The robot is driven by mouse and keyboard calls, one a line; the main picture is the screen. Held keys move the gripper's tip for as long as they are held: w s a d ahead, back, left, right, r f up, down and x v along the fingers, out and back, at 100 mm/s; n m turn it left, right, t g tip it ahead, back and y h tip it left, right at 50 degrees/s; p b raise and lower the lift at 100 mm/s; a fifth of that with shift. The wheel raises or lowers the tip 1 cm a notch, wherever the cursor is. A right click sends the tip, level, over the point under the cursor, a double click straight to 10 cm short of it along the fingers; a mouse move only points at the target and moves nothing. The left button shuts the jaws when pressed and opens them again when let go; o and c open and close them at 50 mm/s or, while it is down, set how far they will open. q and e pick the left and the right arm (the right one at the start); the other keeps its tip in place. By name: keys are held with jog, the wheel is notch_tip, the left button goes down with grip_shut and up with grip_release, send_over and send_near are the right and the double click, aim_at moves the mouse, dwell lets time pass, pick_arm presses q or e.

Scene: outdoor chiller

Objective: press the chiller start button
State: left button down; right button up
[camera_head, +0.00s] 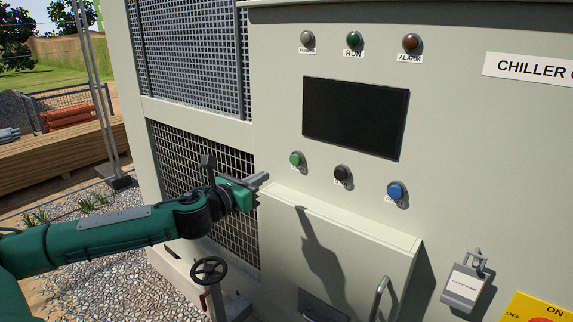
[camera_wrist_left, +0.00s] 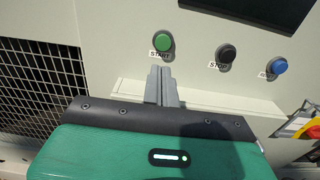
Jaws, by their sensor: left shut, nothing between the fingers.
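The green start button (camera_head: 296,159) is on the pale chiller panel, left in a row with a black stop button (camera_head: 341,172) and a blue button (camera_head: 396,191). In the left wrist view the green button (camera_wrist_left: 163,42) has a START label under it. My left gripper (camera_head: 262,180) is shut and empty, a little below and left of the green button in the head view. In the left wrist view its closed fingers (camera_wrist_left: 161,80) point up at the START label, just below the button; I cannot tell the gap in depth. My right gripper is not in view.
A box with a ledge (camera_head: 340,222) juts from the panel below the buttons. A dark screen (camera_head: 356,118) and lamps are above. A padlock with a tag (camera_head: 465,287) hangs at lower right. A valve handwheel (camera_head: 208,270) stands below my left arm.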

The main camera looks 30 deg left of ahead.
aim_at(294, 160)
pick_arm(q)
jog(key=w+p, duration=0.1)
jog(key=w, duration=0.2)
jog(key=w+d+p, duration=0.1)
jog(key=w+p, duration=0.1)
jog(key=w, duration=0.1)
jog(key=w+p, duration=0.2)
jog(key=w, duration=0.1)
jog(key=shift+d+r, duration=0.15)
jog(key=shift+r, duration=0.05)
jog(key=shift+w+f+p, duration=0.1)
jog(key=shift+w+p, duration=0.4)
jog(key=shift+w, duration=0.1)
jog(key=shift+w+f, duration=0.1)
jog(key=shift+w, duration=0.1)
